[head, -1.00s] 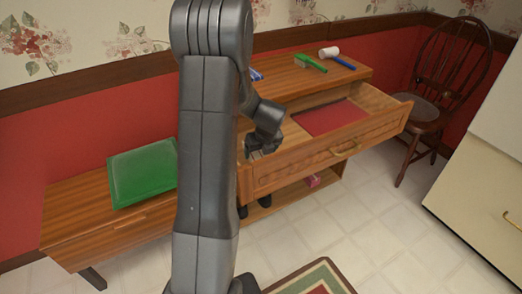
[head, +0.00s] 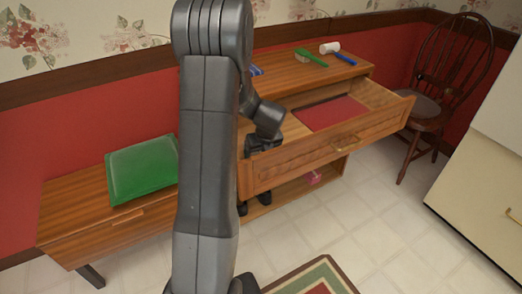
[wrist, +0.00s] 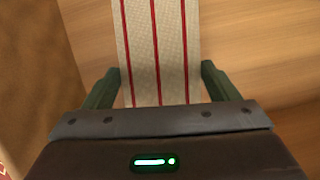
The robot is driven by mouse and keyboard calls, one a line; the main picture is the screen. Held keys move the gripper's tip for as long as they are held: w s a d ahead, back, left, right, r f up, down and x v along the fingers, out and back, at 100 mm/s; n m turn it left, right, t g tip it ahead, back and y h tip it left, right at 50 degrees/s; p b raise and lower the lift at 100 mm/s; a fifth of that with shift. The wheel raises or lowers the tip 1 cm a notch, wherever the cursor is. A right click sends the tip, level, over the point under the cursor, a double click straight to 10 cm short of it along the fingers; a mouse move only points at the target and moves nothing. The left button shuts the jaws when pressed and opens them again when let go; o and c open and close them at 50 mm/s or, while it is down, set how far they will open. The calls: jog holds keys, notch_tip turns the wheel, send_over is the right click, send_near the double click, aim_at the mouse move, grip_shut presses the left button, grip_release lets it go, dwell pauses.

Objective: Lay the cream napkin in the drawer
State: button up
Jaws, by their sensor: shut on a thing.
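The cream napkin (wrist: 157,45) with red stripes shows in the wrist view between the two fingers of my gripper (wrist: 158,82), which is shut on it. The napkin extends away from the fingers over a light wood surface. In the head view my gripper (head: 262,143) is at the left end of the open drawer (head: 322,155), just behind its front panel. My arm and the drawer front hide the fingertips and the napkin there. A flat red item (head: 330,113) lies in the drawer's right part.
On the cabinet top (head: 300,72) are a green brush (head: 311,57), a white-headed mallet (head: 338,52) and a blue item (head: 257,71). A green box (head: 142,170) sits on the low bench at left. A pink item (head: 313,178) lies on the shelf below. A chair (head: 440,90) stands right.

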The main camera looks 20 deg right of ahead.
jog(key=shift+f, duration=0.65)
jog(key=o, duration=1)
notch_tip(320, 180, up, 14)
jog(key=p, duration=1.4)
jog(key=shift+f, duration=0.15)
dwell(0.4)
notch_tip(320, 180, down, 10)
jog(key=b, duration=1)
jog(key=shift+r, duration=0.2)
